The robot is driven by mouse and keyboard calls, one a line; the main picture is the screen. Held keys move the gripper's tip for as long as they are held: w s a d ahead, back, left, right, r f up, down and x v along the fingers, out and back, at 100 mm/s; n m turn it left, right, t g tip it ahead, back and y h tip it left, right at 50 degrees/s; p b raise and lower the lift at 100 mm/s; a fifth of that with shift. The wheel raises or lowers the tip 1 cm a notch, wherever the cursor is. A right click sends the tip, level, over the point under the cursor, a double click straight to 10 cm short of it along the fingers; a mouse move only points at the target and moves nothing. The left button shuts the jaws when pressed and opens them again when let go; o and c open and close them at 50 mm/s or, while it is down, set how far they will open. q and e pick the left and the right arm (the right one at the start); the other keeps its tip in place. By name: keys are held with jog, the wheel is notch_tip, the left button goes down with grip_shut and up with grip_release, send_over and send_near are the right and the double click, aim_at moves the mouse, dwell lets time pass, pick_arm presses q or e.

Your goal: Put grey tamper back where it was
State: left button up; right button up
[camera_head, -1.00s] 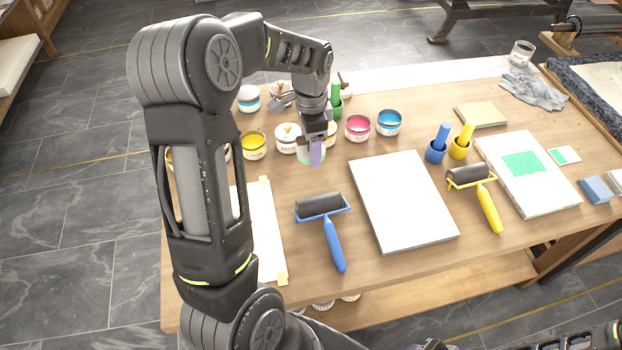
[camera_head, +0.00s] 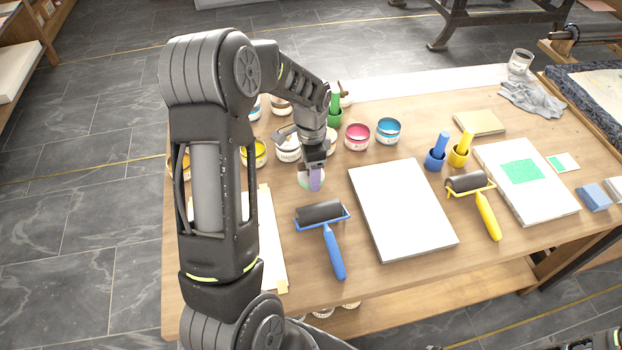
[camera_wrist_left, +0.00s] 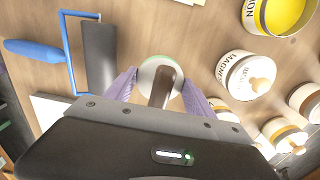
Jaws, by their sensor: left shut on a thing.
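My left gripper (camera_head: 314,180), with purple fingers, is shut on the grey tamper. In the left wrist view the tamper's brownish-grey handle (camera_wrist_left: 165,86) stands between the fingers (camera_wrist_left: 160,88), with a pale round base (camera_wrist_left: 150,72) with a green rim beyond it. In the head view the base (camera_head: 304,181) shows partly behind the fingers, just beyond the blue-handled roller (camera_head: 320,211). I cannot tell whether it touches the table. The blue tamper (camera_head: 437,152) and yellow tamper (camera_head: 461,150) stand beyond the white slab (camera_head: 402,210). The green tamper (camera_head: 335,111) is beside my wrist.
Ink tins stand behind my left gripper, including a pink one (camera_head: 357,137), a blue one (camera_head: 388,131) and a yellow one (camera_head: 254,153). A yellow-handled roller (camera_head: 486,214) lies right of the white slab. Bare table (camera_head: 370,285) shows along the front.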

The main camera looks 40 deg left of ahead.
pick_arm(q)
notch_tip(320, 180, down, 3)
jog(key=shift+f+p, duration=0.1)
jog(key=shift+p, duration=0.2)
jog(key=shift+f, duration=0.25)
jog(key=shift+f, duration=0.2)
jog(key=o, duration=1.6)
jog(key=shift+r, duration=0.15)
